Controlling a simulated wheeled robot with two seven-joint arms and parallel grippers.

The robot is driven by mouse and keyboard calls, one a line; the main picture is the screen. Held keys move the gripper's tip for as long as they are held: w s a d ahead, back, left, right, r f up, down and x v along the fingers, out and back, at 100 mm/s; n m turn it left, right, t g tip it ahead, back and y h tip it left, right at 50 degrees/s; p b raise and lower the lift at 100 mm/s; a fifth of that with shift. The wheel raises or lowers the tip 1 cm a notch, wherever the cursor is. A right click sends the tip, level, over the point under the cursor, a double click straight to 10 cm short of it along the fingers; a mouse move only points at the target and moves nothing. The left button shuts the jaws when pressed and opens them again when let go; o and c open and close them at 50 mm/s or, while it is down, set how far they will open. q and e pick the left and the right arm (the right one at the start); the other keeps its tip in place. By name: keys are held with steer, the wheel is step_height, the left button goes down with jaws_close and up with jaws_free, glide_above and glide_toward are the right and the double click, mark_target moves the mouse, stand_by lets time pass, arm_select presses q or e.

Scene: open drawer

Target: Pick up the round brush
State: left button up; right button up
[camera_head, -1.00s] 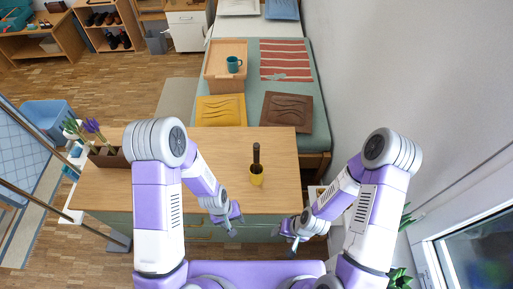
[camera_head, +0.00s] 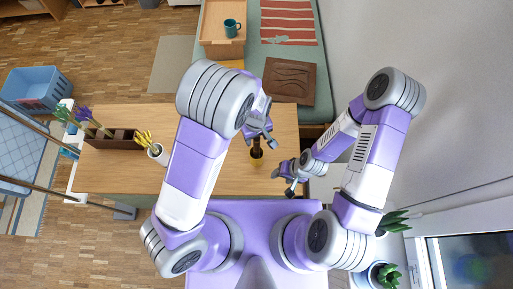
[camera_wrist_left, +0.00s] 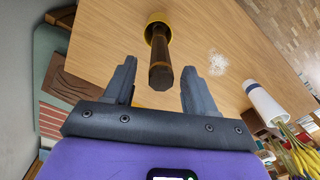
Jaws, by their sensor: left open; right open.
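The round brush (camera_head: 257,146) stands upright on the wooden table with its dark handle up and a yellow cup-like part (camera_head: 256,161) at its foot. In the left wrist view the brush handle (camera_wrist_left: 160,62) points toward the camera, its end showing between the fingers. My left gripper (camera_head: 261,130) is open, above and just behind the brush in the head view, partly covering it. In the wrist view my left gripper (camera_wrist_left: 157,78) has a gap on both sides of the handle. My right gripper (camera_head: 288,183) is open and empty near the table's front right edge.
A bench with a wooden tray (camera_head: 222,45) and a teal mug (camera_head: 232,27) lies behind.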

mark_target(257, 150)
arm_select(q)
steer(key=f, duration=0.4)
steer(key=shift+w+d, duration=0.1)
steer(key=shift+w, duration=0.15)
jaws_close()
